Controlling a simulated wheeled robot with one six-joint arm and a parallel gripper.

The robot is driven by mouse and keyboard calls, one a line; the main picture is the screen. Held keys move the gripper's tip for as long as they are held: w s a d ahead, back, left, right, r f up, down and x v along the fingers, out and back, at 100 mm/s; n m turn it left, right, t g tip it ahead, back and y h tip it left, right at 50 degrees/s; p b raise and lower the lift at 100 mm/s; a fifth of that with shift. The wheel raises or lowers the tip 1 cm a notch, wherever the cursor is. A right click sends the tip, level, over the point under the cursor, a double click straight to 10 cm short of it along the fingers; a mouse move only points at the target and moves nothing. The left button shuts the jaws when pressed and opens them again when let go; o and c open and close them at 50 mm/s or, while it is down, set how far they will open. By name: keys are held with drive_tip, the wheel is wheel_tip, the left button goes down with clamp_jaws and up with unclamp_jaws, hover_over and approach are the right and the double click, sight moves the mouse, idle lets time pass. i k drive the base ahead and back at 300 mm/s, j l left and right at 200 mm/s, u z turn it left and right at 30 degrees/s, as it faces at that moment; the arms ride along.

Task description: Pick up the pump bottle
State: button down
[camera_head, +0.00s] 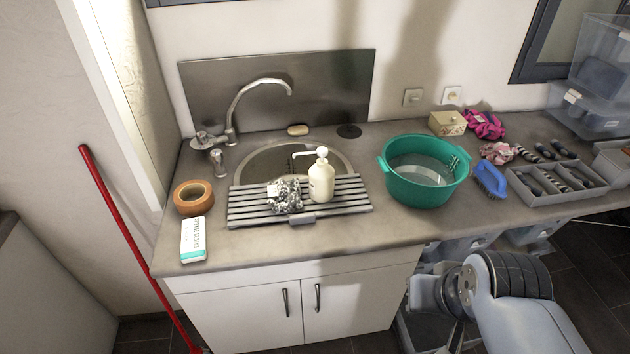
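The pump bottle (321,182) is cream-white with a white pump head whose spout points left. It stands upright on a grey slatted drying rack (345,202) laid across the front of the round sink (335,150). A crumpled black-and-white cloth or scourer (285,195) lies just left of the bottle, close to its base. Part of my arm shows at the lower right, below the counter's front edge and well away from the bottle.
A green basin (420,185) stands right of the rack. The tap (235,115) rises behind left. The counter's front strip (340,243) is bare.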

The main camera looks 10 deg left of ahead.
sight(322, 175)
drive_tip(key=i+j+u, duration=0.15)
drive_tip(key=i, duration=0.3)
drive_tip(key=i+j+u, duration=0.1)
drive_tip(key=i+j, duration=0.15)
drive_tip(key=i, duration=0.2)
